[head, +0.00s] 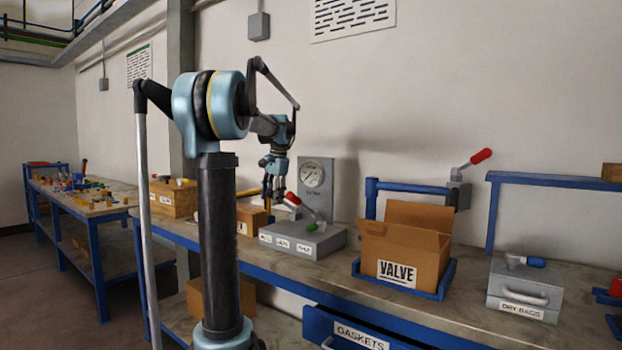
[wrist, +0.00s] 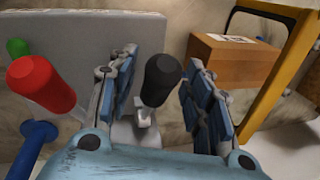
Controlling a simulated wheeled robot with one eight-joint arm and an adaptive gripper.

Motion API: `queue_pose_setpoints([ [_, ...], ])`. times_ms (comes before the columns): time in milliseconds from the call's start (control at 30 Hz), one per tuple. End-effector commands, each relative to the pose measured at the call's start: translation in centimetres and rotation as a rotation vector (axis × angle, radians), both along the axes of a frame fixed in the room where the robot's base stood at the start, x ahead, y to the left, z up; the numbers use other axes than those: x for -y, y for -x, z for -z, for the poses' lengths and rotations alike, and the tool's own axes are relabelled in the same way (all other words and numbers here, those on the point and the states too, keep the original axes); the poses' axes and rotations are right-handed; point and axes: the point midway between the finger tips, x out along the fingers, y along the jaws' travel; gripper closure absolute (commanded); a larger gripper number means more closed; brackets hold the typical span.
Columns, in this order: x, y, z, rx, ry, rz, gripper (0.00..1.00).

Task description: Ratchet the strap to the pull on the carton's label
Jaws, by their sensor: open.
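My gripper (wrist: 162,95) is open in the wrist view, its blue-padded fingers on either side of a black knob (wrist: 162,78) on a pale metal stem. I cannot tell whether they touch it. In the head view my gripper (head: 275,170) hangs left of the round gauge (head: 312,174), whose reading is too small to make out. A brown carton (wrist: 225,62) lies right of the fingers, inside a yellow frame (wrist: 283,65). Its white label (wrist: 238,38) is unreadable. The carton also shows in the head view (head: 250,218), partly hidden behind my arm. I cannot make out the strap.
A red-handled lever (wrist: 42,84) and a green one (wrist: 18,48) stand close left of my fingers. The grey box (head: 303,240) carries levers.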

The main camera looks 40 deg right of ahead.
Motion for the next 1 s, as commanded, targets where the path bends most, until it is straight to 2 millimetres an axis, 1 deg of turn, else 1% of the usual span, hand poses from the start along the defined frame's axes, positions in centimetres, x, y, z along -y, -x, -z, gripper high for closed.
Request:
queue_pose_setpoints([
  [67,0.01,0.0,-0.01,0.0,0.0,0.0,0.54],
  [167,0.01,0.0,-0.02,0.0,0.0,0.0,0.75],
  [200,0.01,0.0,-0.02,0.0,0.0,0.0,0.84],
  [267,0.01,-0.01,-0.02,0.0,0.0,0.0,0.97],
  [300,0.01,-0.02,-0.02,0.0,0.0,0.0,1.0],
  [1000,-0.02,-0.18,-0.1,0.004,0.0,-0.001,1.0],
])
